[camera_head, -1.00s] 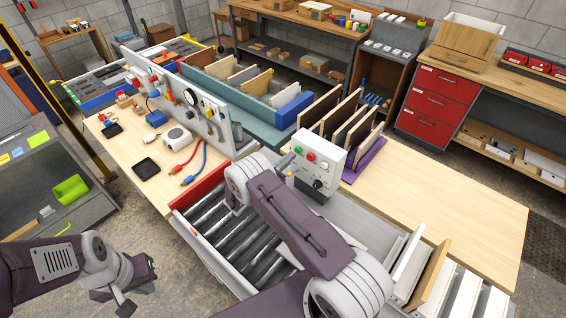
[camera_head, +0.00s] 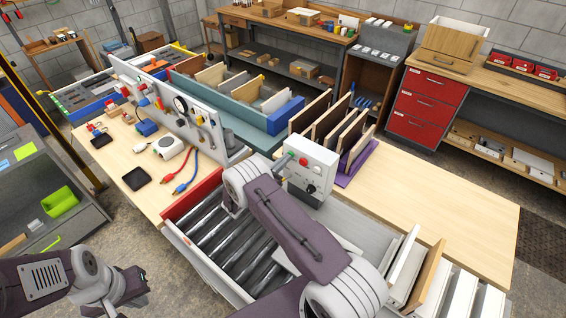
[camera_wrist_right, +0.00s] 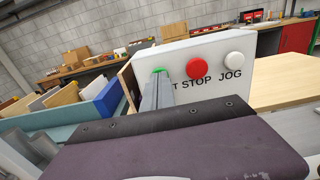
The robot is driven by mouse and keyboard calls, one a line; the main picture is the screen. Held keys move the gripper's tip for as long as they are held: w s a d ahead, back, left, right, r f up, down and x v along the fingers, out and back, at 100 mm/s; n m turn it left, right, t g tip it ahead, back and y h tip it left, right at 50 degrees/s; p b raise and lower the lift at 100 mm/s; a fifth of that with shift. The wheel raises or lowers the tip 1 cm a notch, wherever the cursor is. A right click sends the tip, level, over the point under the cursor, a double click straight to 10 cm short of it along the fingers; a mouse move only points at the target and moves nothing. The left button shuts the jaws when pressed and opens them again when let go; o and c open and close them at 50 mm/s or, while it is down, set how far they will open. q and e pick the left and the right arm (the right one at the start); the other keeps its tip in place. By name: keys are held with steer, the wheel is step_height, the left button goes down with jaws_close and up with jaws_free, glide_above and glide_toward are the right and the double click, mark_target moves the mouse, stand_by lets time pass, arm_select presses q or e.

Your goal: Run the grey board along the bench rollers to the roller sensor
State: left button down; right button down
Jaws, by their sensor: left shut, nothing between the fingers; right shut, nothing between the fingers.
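The bench rollers (camera_head: 222,238) run in a tray with a red end piece (camera_head: 192,196). A flat grey piece, probably the grey board (camera_head: 284,257), shows on the rollers beside my right arm, which hides most of it. The control box (camera_head: 312,172) stands by the rollers. My right gripper (camera_wrist_right: 158,88) is shut and empty, its tips at the green button on the box; I cannot tell whether they press it. The red (camera_wrist_right: 198,67) and white JOG (camera_wrist_right: 233,60) buttons are clear. My left gripper (camera_head: 128,287) is shut and empty, low at left. I cannot make out the roller sensor.
Upright boards stand in a purple rack (camera_head: 358,164) behind the box. More boards stand in a rack at lower right (camera_head: 428,276). The right bench top (camera_head: 440,190) is clear.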

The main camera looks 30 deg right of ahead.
steer(key=v, duration=0.4)
stand_by(0.4)
stand_by(0.5)
stand_by(2.3)
